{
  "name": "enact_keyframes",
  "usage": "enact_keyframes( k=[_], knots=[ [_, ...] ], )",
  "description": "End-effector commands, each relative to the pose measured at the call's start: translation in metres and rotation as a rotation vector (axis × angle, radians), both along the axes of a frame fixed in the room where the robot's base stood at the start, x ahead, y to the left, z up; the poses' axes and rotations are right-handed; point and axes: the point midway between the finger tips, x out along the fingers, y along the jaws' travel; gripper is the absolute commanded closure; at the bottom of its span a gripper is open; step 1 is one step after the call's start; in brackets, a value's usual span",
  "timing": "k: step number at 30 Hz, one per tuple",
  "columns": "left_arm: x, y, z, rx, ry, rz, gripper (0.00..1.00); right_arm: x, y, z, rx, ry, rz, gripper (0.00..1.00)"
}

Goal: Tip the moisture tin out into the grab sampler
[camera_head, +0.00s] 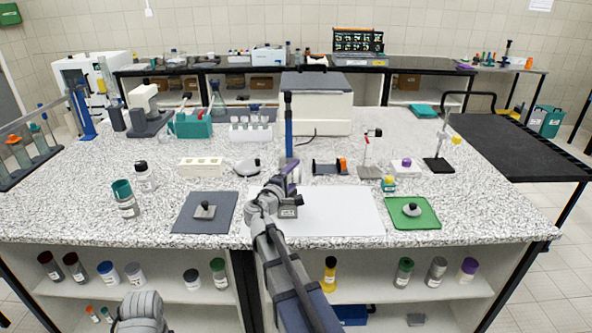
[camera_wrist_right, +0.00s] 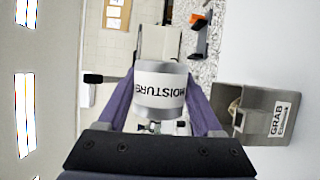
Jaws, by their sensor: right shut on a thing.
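The moisture tin (camera_wrist_right: 160,88), a small silvery cylinder with a white MOISTURE label, is between the purple fingers of my right gripper (camera_wrist_right: 165,92). The gripper is shut on it. The wrist view is turned sideways, and the tin appears tipped onto its side. Its inside is hidden. The grab sampler (camera_wrist_right: 258,112), a grey open box with a GRAB label, is below and to one side of the tin, apart from it. In the head view the sampler (camera_head: 288,212) stands on the white sheet, partly behind my right gripper (camera_head: 293,180). My left gripper is out of view.
The white sheet (camera_head: 340,212) is mostly bare to the right of the sampler. A grey mat (camera_head: 185,220) and a green mat (camera_head: 428,222) flank it, each with a small knobbed item.

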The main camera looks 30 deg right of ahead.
Motion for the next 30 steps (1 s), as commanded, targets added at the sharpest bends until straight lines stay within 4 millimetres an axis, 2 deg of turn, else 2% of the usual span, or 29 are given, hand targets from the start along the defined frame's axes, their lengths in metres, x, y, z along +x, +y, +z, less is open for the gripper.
enact_keyframes(
  k=[1,8,15,24,30],
  knots=[
    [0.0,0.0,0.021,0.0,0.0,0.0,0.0,-0.001,0.0,0.015,0.066,-0.046,-0.001,0.85],
    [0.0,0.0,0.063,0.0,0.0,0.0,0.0,-0.002,-0.001,0.025,0.391,-0.273,-0.002,0.85],
    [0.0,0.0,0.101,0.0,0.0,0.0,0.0,-0.003,-0.002,0.037,0.786,-0.551,-0.003,0.85],
    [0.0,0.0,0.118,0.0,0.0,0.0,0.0,-0.002,-0.002,0.043,1.186,-0.831,-0.002,0.85],
    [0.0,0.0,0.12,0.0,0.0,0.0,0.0,-0.001,-0.001,0.045,1.307,-0.914,-0.002,0.85]
  ],
)
